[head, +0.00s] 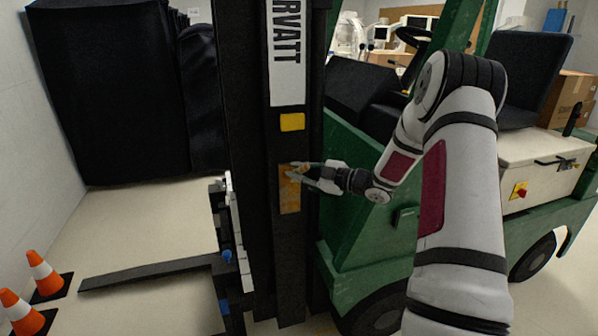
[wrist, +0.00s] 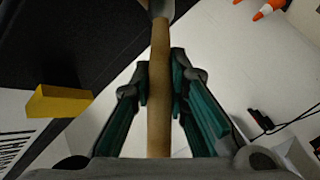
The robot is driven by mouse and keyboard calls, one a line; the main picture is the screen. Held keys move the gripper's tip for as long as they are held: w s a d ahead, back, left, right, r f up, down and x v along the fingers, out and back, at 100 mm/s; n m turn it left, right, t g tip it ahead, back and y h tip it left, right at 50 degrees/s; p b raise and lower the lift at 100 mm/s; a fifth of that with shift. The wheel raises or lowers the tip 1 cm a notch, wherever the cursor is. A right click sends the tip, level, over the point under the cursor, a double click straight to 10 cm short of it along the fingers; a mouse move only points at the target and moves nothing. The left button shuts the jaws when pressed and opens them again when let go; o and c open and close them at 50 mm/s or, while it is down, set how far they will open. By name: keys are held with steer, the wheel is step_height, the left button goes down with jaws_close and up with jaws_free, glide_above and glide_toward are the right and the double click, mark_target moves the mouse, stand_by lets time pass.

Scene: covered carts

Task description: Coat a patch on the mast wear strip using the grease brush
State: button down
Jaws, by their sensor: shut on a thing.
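The mast wear strip, seemingly the orange-brown rectangle (head: 290,200), is on the dark mast (head: 262,210) in the head view. My gripper (head: 306,172) is in front of its upper part. The wrist view shows my gripper (wrist: 162,78) shut on the wooden handle of the grease brush (wrist: 159,110). The handle runs lengthwise between the fingers, and a metal-coloured part shows at the top edge. The bristles are out of the wrist view and too small to make out in the head view. I cannot tell whether they touch the strip.
A yellow block or label (head: 292,122) is on the mast above the strip and also shows in the wrist view (wrist: 58,102). A fork (head: 150,273) sticks out at the lower left. Orange cones (head: 44,272) stand at the far left. The green truck body (head: 350,205) is behind my arm.

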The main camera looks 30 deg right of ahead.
steer(key=shift+f+b, duration=0.5)
steer(key=shift+f, duration=1.05)
steer(key=shift+f+b, duration=0.55)
steer(key=shift+f, duration=1.2)
steer(key=shift+f+b, duration=0.55)
steer(key=shift+f, duration=0.75)
steer(key=shift+f+b, duration=0.7)
steer(key=shift+f, duration=0.9)
